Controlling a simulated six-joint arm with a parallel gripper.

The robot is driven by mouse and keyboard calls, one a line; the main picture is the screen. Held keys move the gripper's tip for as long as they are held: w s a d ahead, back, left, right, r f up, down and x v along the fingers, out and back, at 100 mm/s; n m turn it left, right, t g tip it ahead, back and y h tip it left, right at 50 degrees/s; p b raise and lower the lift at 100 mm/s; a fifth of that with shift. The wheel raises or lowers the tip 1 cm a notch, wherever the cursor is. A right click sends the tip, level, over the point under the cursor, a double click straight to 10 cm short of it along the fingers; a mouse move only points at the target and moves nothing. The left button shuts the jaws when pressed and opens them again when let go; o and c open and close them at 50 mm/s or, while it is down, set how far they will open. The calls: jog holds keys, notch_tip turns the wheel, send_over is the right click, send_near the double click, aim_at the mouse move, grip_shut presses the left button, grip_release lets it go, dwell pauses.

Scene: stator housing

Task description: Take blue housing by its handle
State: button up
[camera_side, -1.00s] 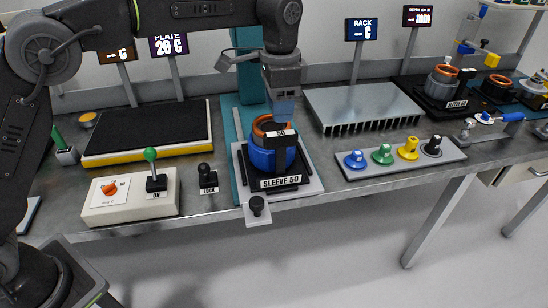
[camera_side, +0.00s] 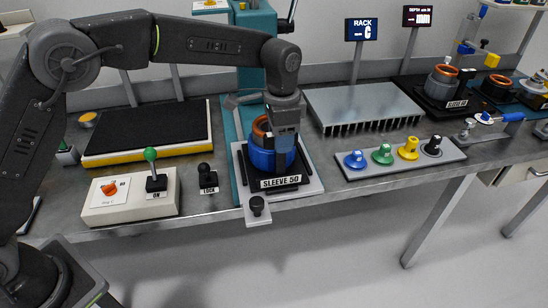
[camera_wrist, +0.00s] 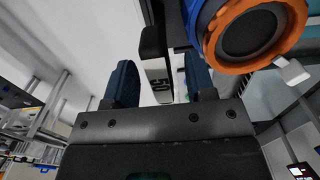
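The blue housing (camera_side: 262,159) with an orange ring on top sits upright in the black SLEEVE 50 base (camera_side: 281,184). In the wrist view, the blue housing (camera_wrist: 203,18) is at the upper right. Its black handle (camera_wrist: 157,68), with a white 50 label, stands between the fingers of my gripper (camera_wrist: 160,85). The gripper is open, with a finger on each side of the handle and small gaps visible. In the side view, my gripper (camera_side: 283,150) is lowered over the handle side of the housing and hides most of the handle.
A black LOCK knob (camera_side: 207,178) and a control box (camera_side: 130,198) stand to the left. A finned metal rack (camera_side: 362,103) and a strip of coloured knobs (camera_side: 398,157) lie to the right. A teal column (camera_side: 250,60) rises behind the housing.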

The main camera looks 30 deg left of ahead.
grip_shut()
jog(key=shift+r, duration=0.1)
dwell(1.0)
jog(key=shift+w+r, duration=0.1)
jog(key=shift+r, duration=0.05)
